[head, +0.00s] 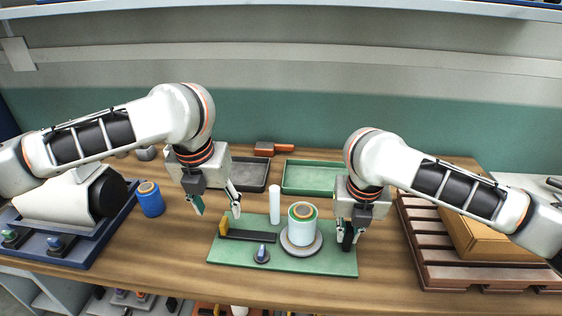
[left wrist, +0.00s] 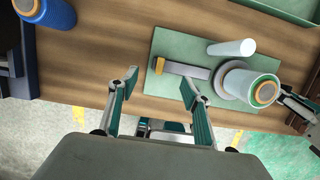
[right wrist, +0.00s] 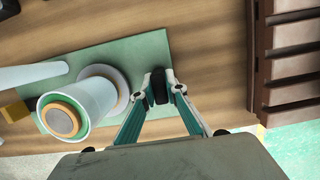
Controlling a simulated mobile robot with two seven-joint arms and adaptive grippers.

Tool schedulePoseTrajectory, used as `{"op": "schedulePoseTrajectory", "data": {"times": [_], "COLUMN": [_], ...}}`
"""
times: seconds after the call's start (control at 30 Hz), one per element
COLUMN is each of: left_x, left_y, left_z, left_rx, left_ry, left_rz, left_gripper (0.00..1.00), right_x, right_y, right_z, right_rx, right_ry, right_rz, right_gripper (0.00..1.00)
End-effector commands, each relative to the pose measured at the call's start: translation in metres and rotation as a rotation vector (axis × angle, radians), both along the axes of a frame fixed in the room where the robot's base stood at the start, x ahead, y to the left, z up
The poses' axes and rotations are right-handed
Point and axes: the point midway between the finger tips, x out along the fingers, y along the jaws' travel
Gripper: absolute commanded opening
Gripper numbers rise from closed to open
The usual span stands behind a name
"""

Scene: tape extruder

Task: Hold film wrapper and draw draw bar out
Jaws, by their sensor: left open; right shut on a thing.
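The film wrapper appears to be the green base plate (head: 335,265) with a film roll (head: 303,228) on a grey disc and a white post (head: 274,204). A yellow upright piece (head: 223,226), apparently the draw bar, stands at the left end of a dark strip (head: 252,235) on the plate. My left gripper (head: 216,208) is open and empty, above and behind the yellow piece. In the left wrist view, the yellow piece (left wrist: 159,66) lies ahead of the open fingers. My right gripper (head: 349,240) is shut on a black grip (right wrist: 158,87) at the plate's right end.
A blue-topped knob (head: 262,252) sits at the plate's front. A blue spool (head: 150,199) and a blue tray with a white machine (head: 68,205) are left. Dark and green trays (head: 312,178) stand behind. A brown pallet with a carton (head: 480,236) is right. Bare wood lies left of the plate.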

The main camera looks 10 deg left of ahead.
Motion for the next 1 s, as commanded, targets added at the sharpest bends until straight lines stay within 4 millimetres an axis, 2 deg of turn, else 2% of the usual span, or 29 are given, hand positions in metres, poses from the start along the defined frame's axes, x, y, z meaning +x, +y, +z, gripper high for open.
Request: {"op": "schedulePoseTrajectory", "data": {"times": [1.0], "left_x": [0.001], "left_y": [0.000], "left_z": [0.073], "left_rx": [0.001], "left_ry": [-0.003], "left_rz": [0.001], "left_gripper": [0.49], "right_x": [0.000], "right_y": [0.000], "right_z": [0.001], "right_rx": [0.001], "right_ry": [-0.001], "right_rz": [0.000], "right_gripper": [0.00]}}
